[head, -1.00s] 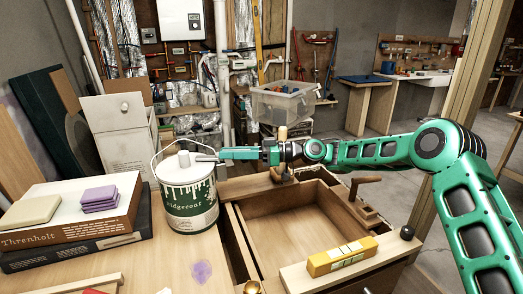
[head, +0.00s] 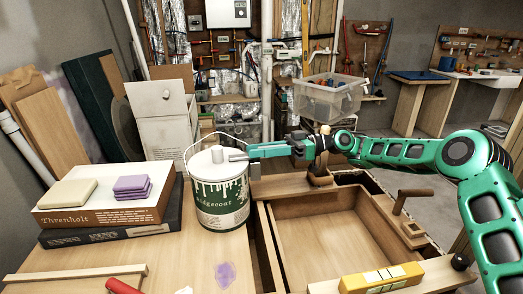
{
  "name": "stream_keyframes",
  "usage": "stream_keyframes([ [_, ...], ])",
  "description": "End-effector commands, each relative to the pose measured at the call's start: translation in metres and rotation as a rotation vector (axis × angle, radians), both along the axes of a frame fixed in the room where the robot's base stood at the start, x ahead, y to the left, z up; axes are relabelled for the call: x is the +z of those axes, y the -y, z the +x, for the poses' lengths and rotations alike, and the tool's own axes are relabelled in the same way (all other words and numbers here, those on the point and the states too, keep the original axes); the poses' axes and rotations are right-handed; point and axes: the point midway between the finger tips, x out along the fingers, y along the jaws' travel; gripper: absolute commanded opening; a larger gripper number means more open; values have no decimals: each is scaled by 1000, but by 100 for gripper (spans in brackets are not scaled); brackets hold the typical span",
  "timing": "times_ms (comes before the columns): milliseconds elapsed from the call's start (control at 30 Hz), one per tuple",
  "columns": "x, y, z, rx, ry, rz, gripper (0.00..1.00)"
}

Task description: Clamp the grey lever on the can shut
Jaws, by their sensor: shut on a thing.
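The can (head: 221,198), white on top with a green label and drips, stands upright on the wooden bench. A pale upright knob (head: 217,155) and the grey lever (head: 237,158) are at its lid. The lever sticks out to the right, roughly level. My gripper (head: 250,153) comes in from the right just above the can's right rim. Its jaws are shut on the lever's outer end. The fingertips are small here, so the exact contact is hard to see.
Right of the can is an open wooden drawer or tray (head: 262,235) with a crank handle (head: 401,202) and a yellow block (head: 382,278). Books (head: 100,218) lie to the left. A white box (head: 163,115) and a clear bin (head: 330,98) are behind.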

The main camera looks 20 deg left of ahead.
Motion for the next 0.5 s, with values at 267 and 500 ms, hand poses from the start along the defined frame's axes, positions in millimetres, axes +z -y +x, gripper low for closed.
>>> stream_keyframes([
  [267, -2, 16, 11, -25, -3, -4, 40],
  [500, -1, 17, 11, -25, -1, -2, 40],
])
